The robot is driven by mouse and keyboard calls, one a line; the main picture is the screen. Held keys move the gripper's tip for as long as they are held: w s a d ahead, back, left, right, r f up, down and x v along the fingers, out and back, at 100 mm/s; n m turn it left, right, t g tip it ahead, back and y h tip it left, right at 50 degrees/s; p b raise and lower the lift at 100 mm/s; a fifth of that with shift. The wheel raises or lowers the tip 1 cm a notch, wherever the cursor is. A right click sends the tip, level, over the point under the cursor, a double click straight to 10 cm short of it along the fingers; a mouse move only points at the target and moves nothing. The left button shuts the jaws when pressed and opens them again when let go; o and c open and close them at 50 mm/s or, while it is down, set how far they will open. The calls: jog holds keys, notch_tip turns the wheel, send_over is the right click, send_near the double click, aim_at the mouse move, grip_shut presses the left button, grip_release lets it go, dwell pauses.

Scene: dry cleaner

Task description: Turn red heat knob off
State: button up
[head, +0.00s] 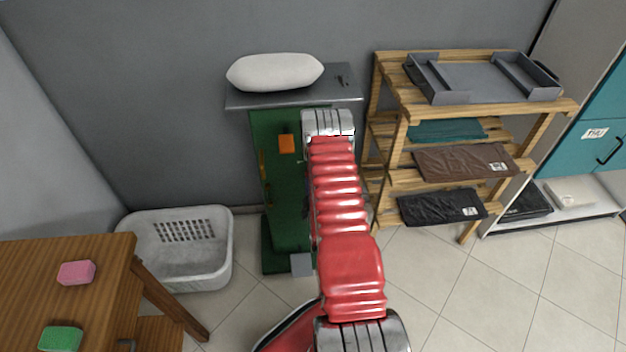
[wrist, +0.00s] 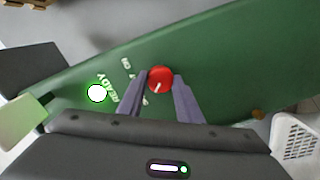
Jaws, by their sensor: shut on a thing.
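The red heat knob (wrist: 160,80) is on the green machine panel (wrist: 225,55) in the wrist view. It is round with a pale pointer line slanting to the lower left. My gripper (wrist: 160,88) is shut on the knob, with one grey finger at each side of it. White lettering is partly covered by the left finger, and "READY" shows beside a lit white-green lamp (wrist: 97,93). In the head view my red arm reaches to the green machine (head: 280,180) and hides the knob and the gripper.
A white pad (head: 275,72) lies on the machine's grey top. A wooden shelf (head: 490,108) with a grey tray and folded garments stands close on the right. A white basket (head: 180,280) and a wooden table (head: 60,300) are on the left.

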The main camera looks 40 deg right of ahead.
jog(key=shift+s+f, duration=0.2)
jog(key=shift+f, duration=0.05)
jog(key=o, duration=1)
jog(key=shift+w+r, duration=0.15)
jog(key=shift+o, duration=0.2)
jog(key=shift+a, duration=0.1)
jog(key=v, duration=1.3)
jog(key=shift+s+a, duration=0.2)
jog(key=shift+s, duration=0.15)
